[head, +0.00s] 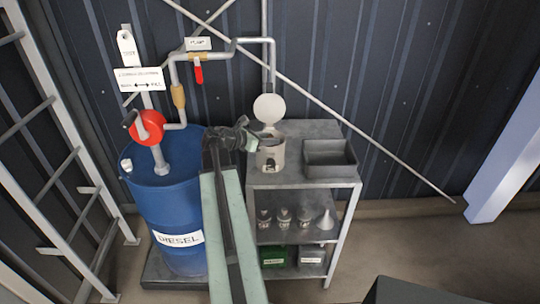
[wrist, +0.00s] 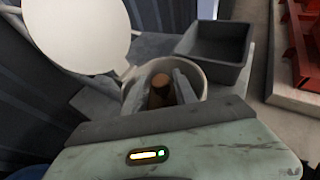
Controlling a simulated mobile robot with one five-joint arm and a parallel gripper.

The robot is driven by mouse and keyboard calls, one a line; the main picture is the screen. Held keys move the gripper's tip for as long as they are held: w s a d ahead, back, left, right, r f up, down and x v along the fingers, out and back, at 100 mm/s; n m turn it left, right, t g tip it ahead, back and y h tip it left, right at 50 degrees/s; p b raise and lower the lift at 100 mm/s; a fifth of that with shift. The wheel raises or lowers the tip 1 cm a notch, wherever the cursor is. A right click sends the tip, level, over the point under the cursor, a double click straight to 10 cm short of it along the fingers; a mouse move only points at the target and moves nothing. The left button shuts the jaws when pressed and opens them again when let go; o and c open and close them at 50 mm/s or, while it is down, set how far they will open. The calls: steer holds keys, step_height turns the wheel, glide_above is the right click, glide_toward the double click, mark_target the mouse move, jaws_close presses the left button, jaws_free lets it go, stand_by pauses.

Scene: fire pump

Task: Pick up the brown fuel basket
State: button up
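The brown fuel basket (wrist: 160,88) shows in the wrist view as a brown round-topped piece inside an open, light-coloured can. The can (head: 268,160) stands on the grey shelf unit's top in the head view, with its round pale lid (head: 269,108) raised; the lid also shows in the wrist view (wrist: 75,30). My gripper (head: 262,137) is at the can's mouth. In the wrist view its two grey fingers (wrist: 161,98) reach into the can, one on each side of the basket. They look apart, with a dark gap at the left. The basket's lower part is hidden.
A dark grey open tray (head: 330,172) sits right of the can. A blue diesel drum (head: 165,215) with a red hand pump (head: 148,126) stands left. Pipes with a red-handled valve (head: 198,72) run above. Lower shelves hold several small cups and a funnel (head: 326,220).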

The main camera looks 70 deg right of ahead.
jaws_close()
stand_by(1.4)
